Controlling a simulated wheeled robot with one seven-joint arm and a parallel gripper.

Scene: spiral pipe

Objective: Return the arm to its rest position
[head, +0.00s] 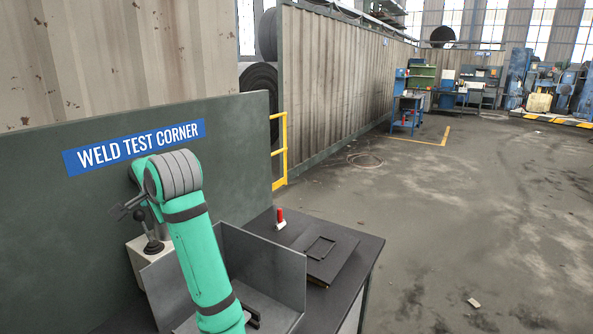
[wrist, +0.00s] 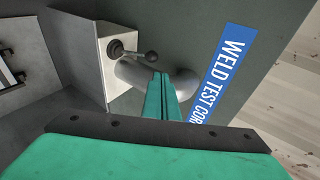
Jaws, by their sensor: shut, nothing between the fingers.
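My gripper (wrist: 162,85) shows in the wrist view as two green fingers pressed together, with nothing between them. It is in front of a curved grey pipe (wrist: 131,78) by the dark green wall panel. A pale box (wrist: 105,79) with a lever (wrist: 135,53) is up and left of the fingertips, apart from them. In the head view my green arm reaches up from the bottom, in front of the panel (head: 238,150). The lever (head: 146,228) stands just left of the arm on its box (head: 137,262).
A grey metal tray (head: 270,265) sits on the dark bench (head: 366,252), close beside my arm. A red-topped item (head: 281,217) and a dark flat plate (head: 318,256) lie right of it. A yellow rail (head: 284,150) stands behind. The floor at right is mostly clear.

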